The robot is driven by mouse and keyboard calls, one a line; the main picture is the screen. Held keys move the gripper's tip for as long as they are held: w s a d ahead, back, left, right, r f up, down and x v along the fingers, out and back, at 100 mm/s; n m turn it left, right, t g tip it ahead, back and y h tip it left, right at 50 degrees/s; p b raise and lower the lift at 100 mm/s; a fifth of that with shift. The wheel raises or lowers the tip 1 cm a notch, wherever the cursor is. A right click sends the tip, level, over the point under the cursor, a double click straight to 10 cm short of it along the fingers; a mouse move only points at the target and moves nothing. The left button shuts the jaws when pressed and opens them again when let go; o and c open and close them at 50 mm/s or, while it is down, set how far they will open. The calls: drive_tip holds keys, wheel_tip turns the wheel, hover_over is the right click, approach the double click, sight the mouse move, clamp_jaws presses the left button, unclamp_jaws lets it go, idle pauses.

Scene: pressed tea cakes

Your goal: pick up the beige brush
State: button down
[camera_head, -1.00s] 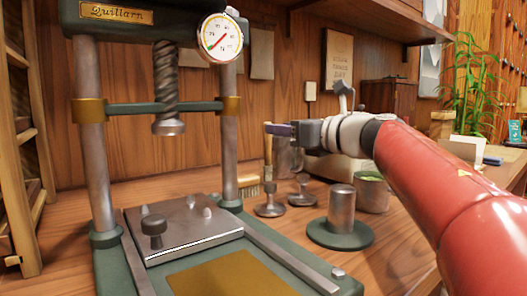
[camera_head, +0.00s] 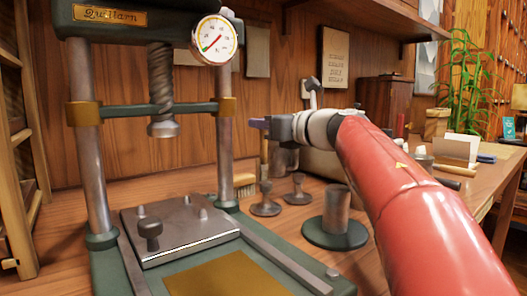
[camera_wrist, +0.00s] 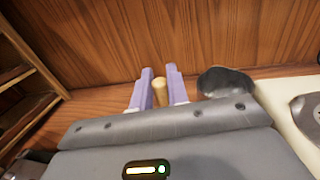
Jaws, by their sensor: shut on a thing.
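My gripper (camera_head: 257,123) is at the back of the bench, right of the press, with its purple fingers pointing left. In the wrist view the fingers (camera_wrist: 159,90) are shut on a rounded beige handle end (camera_wrist: 159,95), which I take as the beige brush. In the head view a thin upright beige handle (camera_head: 264,150) shows below the fingers. Its lower end is partly hidden. Pale bristles (camera_head: 243,183) show low beside the press column; I cannot tell whether they join this handle.
The green press (camera_head: 225,135) stands close on the left. Two small stampers (camera_head: 265,205) and a larger metal cylinder on a green base (camera_head: 336,215) stand in front of my gripper. A metal cup (camera_head: 286,158) is just behind. The wooden wall is close behind.

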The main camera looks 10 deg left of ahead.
idle(0.3)
wheel_tip(320, 180, up, 20)
drive_tip(key=p, duration=1.1)
